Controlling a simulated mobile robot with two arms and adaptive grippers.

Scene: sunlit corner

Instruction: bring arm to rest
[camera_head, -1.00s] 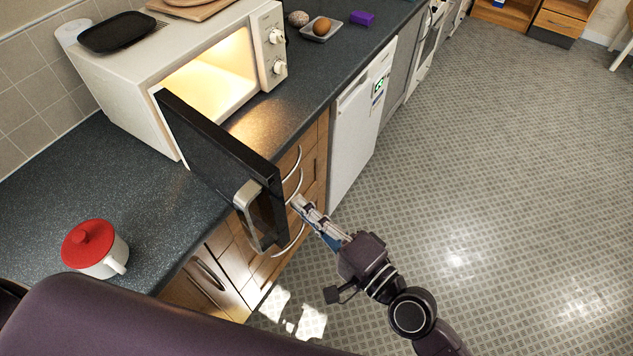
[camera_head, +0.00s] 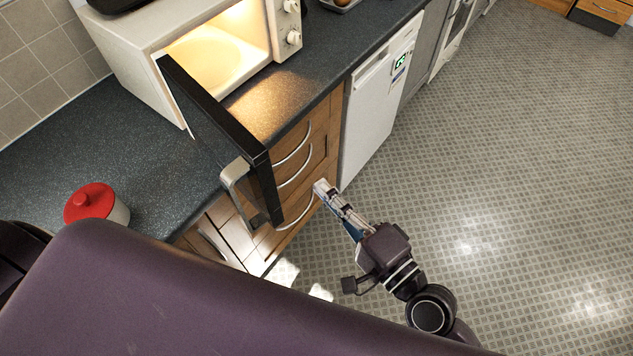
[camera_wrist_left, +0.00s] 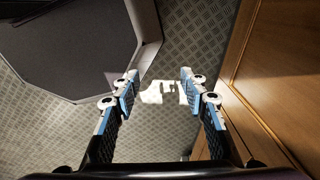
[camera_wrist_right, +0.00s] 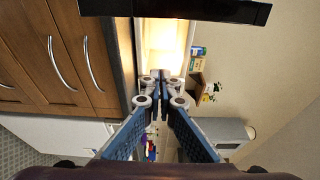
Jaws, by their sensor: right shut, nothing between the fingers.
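My right gripper (camera_head: 322,190) is shut and empty in the head view, over the floor to the right of the open microwave door and in front of the drawers. Its closed fingertips (camera_wrist_right: 162,78) also show in the right wrist view. My left gripper (camera_wrist_left: 158,78) shows only in the left wrist view, with its fingers wide apart and nothing between them. The open microwave door (camera_head: 212,122) stands out over the counter edge, and its handle (camera_head: 236,178) is apart from my right gripper.
The lit microwave (camera_head: 140,52) stands on the dark counter (camera_head: 60,165). A red-lidded white pot (camera_head: 92,202) is at the left. Wooden drawers (camera_head: 312,150) and a white appliance (camera_head: 378,110) line the counter front. The tiled floor (camera_head: 520,180) at the right is clear.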

